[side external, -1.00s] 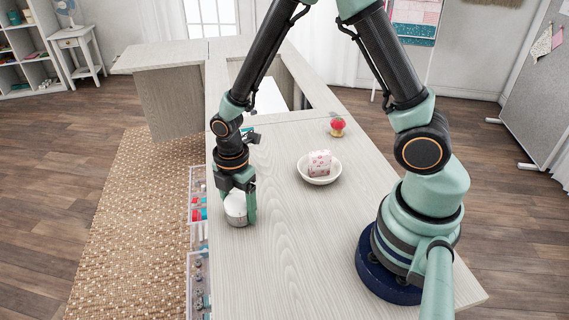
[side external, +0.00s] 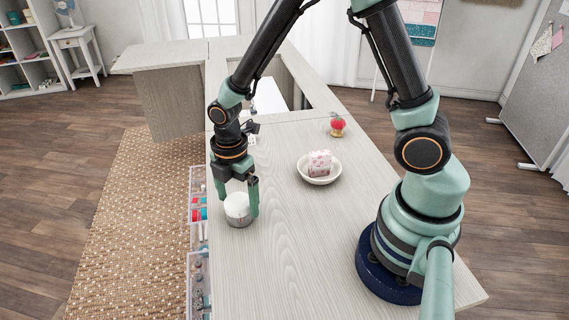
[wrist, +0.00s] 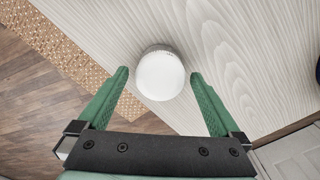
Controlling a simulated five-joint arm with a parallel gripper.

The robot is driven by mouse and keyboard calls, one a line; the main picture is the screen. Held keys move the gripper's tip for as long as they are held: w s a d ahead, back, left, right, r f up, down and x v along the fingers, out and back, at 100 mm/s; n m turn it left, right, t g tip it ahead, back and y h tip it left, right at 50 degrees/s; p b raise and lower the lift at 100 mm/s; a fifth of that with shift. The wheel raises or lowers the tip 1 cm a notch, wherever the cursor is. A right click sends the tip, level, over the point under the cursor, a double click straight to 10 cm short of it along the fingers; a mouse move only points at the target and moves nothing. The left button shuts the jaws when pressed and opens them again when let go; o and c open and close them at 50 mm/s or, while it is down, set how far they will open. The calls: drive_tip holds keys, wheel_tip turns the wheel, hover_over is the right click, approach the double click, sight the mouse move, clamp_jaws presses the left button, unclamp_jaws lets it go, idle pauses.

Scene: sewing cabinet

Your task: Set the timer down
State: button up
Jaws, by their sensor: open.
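The timer (side external: 238,209) is a small round white-topped piece with a metallic lower band. It stands upright on the pale wooden cabinet top (side external: 290,245), near its left edge. In the wrist view the timer (wrist: 160,75) shows from above, between and slightly beyond the fingertips. My gripper (side external: 237,205) is open, with one green finger on each side of the timer. In the wrist view my gripper (wrist: 158,75) shows a gap between each finger and the timer.
A white bowl (side external: 318,181) holding a pink-patterned block (side external: 320,162) stands to the right. A red pincushion-like piece (side external: 337,127) stands farther back. Clear drawers with coloured items (side external: 198,215) stick out below the left edge. The front of the top is clear.

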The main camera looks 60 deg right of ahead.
wheel_tip(320, 180, up, 9)
drive_tip(key=shift+f, duration=0.1)
drive_tip(key=s+d+r+m+t, duration=0.2)
drive_tip(key=r+m, duration=0.4)
drive_tip(key=m, duration=0.3)
drive_tip(key=s+d+r+m+t, duration=0.3)
drive_tip(key=s+d+r+m, duration=0.1)
drive_tip(key=m, duration=0.5)
wheel_tip(320, 180, up, 3)
drive_tip(key=shift+d+f+t, duration=0.1)
drive_tip(key=shift+d+t, duration=0.2)
drive_tip(key=shift+d, duration=0.25)
